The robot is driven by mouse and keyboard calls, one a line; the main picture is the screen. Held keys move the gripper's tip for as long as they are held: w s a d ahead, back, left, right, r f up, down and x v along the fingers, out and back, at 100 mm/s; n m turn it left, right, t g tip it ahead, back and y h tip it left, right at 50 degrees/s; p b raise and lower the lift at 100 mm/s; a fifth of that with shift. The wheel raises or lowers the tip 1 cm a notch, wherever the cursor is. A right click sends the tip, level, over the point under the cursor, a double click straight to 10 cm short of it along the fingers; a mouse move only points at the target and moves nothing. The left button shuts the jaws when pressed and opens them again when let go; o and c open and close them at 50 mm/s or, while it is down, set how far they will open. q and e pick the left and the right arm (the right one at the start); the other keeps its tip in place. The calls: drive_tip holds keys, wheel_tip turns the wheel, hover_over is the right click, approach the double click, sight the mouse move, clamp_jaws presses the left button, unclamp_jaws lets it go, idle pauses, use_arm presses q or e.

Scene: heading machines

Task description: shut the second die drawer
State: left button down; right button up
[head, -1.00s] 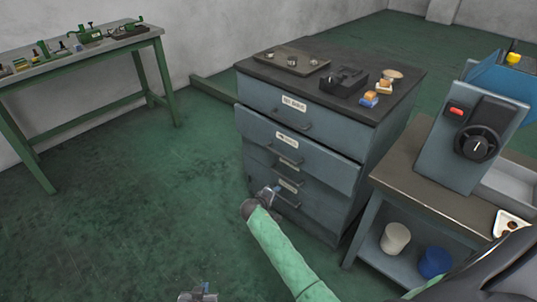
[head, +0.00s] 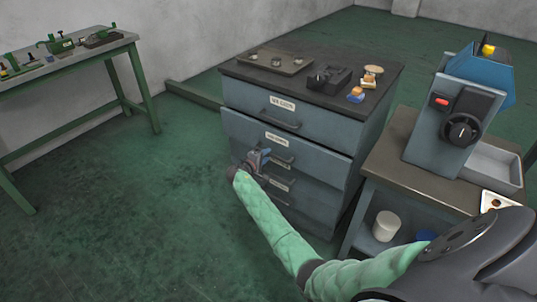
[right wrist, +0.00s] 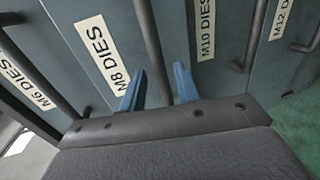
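The die cabinet (head: 372,130) stands in the middle of the head view. Its second drawer (head: 315,157) juts out past the drawers above and below. The right wrist view shows its label, M8 DIES (right wrist: 102,55), beside a dark bar handle (right wrist: 150,45). My right gripper (head: 264,157) is at this drawer's front, near the handle. Its two blue fingers (right wrist: 158,88) are apart, and the handle bar runs between them in the wrist picture. I cannot tell whether they touch it. My left gripper is not in view.
A tray (head: 275,60) and small parts lie on the cabinet top. A bench (head: 400,170) with a blue-grey machine (head: 450,125) stands close on the right, a white tub (head: 386,226) on its shelf. A green-legged table (head: 75,55) is at left. The floor before the cabinet is clear.

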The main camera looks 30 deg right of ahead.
sight(274, 149)
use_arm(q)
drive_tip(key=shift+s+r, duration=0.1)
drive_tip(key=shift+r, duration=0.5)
use_arm(e)
drive_tip(key=shift+x, duration=1.4)
